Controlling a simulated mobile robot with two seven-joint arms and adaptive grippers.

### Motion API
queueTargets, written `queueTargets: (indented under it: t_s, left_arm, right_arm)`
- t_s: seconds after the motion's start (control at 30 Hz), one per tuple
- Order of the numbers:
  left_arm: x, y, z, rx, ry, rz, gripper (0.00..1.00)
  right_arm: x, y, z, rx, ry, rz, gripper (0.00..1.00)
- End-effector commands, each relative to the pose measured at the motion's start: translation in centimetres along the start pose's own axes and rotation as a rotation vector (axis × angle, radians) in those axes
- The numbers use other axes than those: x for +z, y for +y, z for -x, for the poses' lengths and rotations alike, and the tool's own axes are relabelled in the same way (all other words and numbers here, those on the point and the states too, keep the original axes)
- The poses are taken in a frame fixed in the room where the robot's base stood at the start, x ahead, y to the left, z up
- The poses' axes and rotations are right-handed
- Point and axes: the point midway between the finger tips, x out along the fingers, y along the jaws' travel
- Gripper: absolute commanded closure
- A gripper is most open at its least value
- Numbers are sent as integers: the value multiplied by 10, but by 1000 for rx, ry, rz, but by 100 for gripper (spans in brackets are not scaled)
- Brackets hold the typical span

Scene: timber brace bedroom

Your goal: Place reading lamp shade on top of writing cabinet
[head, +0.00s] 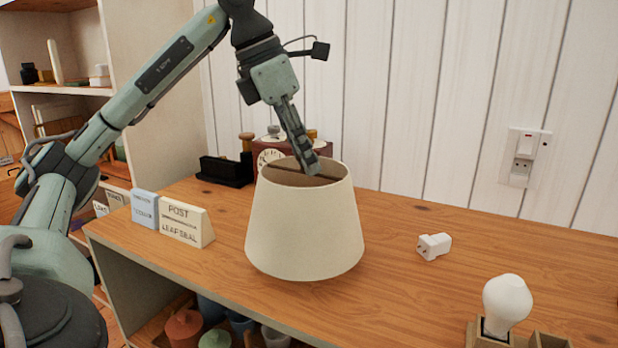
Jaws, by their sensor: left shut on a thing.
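The cream reading lamp shade (304,228) is upright over the wooden top of the writing cabinet (400,300), near its front left part. My left gripper (309,165) reaches down into the shade's open top and is shut on it at the inner bar or rim. The fingertips are partly hidden there. I cannot tell whether the shade's lower edge touches the top or hangs just above it. My right gripper is not in view.
Blue and cream label blocks (181,222) stand left of the shade. A white plug (433,246) and a bulb (506,304) in a wooden holder are to the right. Bare wood lies between.

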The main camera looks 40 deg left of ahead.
Motion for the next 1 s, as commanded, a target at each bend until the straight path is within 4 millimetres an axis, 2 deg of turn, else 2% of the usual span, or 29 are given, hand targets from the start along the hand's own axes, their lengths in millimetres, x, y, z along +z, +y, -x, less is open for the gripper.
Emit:
queueTargets:
  t_s: [0.17,0.3,0.4,0.87,0.9,1.0]
  left_arm:
    - [1,4,-15,2,1,1,100]
    - [-8,4,-36,2,3,2,100]
    - [-11,4,-43,1,1,1,100]
    - [-12,3,-46,0,-1,0,100]
    - [-12,3,-46,0,-1,0,73]
    - [-12,3,-46,0,0,0,61]
  right_arm:
    - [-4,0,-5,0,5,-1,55]
    - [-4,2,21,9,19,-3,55]
    - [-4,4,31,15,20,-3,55]
    - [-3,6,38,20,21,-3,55]
    - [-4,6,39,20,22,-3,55]
    - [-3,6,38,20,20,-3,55]
